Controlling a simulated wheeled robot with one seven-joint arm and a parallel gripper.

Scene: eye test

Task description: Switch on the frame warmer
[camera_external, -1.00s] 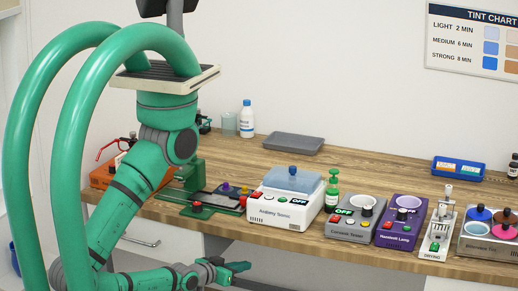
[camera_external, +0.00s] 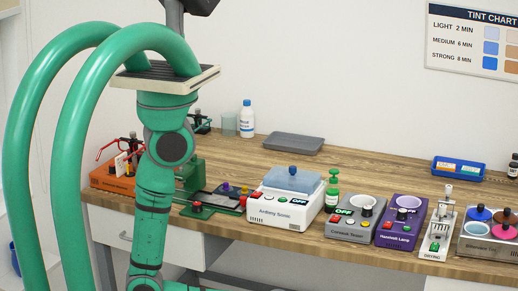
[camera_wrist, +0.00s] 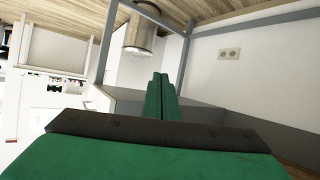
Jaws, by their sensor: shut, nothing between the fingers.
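An orange box (camera_external: 110,183) stands at the left end of the bench in the external view, with red-framed glasses (camera_external: 122,146) at its top. It may be the frame warmer, but its front label is too small to read. My arm hides its right part, and I cannot make out a switch. My gripper (camera_wrist: 163,82) shows in the wrist view with its green fingers shut together and empty. In the external view my arm hangs down in front of the bench, and the gripper is not clearly visible at the bottom edge.
Along the bench stand a white device with a blue lid (camera_external: 286,203), a grey device (camera_external: 357,222), a purple device (camera_external: 402,222) and a drying unit (camera_external: 438,230). A grey tray (camera_external: 292,143) lies behind. The wrist view shows a wall socket (camera_wrist: 229,54) and metal legs.

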